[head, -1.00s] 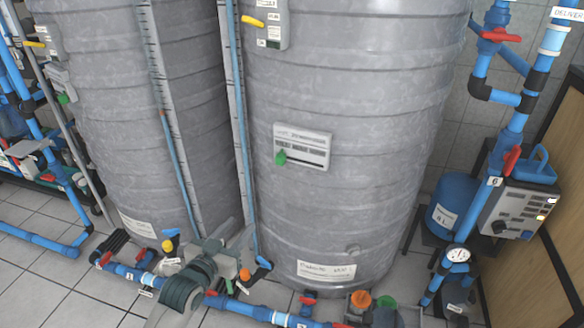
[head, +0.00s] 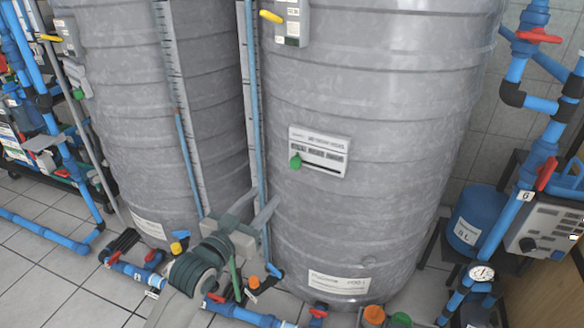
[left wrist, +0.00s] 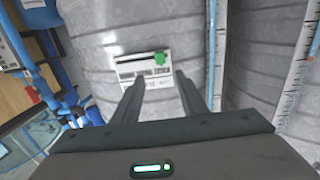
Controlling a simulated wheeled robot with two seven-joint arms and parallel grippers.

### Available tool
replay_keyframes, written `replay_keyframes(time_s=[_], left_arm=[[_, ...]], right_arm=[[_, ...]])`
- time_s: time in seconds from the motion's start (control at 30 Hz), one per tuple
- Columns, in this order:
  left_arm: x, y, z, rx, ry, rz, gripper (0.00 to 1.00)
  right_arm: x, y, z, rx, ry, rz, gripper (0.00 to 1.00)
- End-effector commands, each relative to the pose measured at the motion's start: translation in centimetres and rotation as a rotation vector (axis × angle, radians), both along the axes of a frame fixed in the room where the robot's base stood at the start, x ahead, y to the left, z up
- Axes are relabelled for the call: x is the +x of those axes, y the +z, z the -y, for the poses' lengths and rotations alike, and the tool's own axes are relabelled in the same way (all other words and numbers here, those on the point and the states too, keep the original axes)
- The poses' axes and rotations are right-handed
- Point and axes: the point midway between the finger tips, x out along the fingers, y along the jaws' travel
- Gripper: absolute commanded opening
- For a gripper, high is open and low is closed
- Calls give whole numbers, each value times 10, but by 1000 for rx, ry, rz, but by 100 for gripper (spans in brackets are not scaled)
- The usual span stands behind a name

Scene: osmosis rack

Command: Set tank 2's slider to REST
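A white slider panel (head: 319,152) with a dark slot and a green knob (head: 296,160) is on the front of the large grey right tank (head: 390,120). The knob is at the panel's left end; the lettering is too small to read. My left gripper (head: 263,198) is open and empty, below and left of the knob and apart from it. In the left wrist view, the panel (left wrist: 132,66) and green knob (left wrist: 160,58) appear turned over, beyond the open fingers (left wrist: 160,86). I cannot read which tank is tank 2. My right gripper is not in view.
The left tank (head: 130,120) has its own panel (head: 72,75) with a green knob. Yellow-handled boxes (head: 292,20) sit higher on the tanks. Blue pipes (head: 240,312) with valves run along the floor, and more pipes (head: 510,220) stand at right.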

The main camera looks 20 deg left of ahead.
Motion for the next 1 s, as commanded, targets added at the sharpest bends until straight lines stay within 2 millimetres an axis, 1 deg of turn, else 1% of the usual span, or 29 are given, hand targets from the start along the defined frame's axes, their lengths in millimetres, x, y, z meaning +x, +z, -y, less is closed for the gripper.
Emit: replay_keyframes(time_s=[0.17, 0.7, 0.9, 1.0], left_arm=[[24, 0, 4, -1, 1, 2, 39], [119, 0, 23, 0, 0, 1, 39], [144, 0, 28, -1, 1, 0, 39], [152, 0, 29, -1, 1, 1, 39]], right_arm=[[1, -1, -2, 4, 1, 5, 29], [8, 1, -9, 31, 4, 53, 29], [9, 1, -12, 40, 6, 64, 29], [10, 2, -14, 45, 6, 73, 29]])
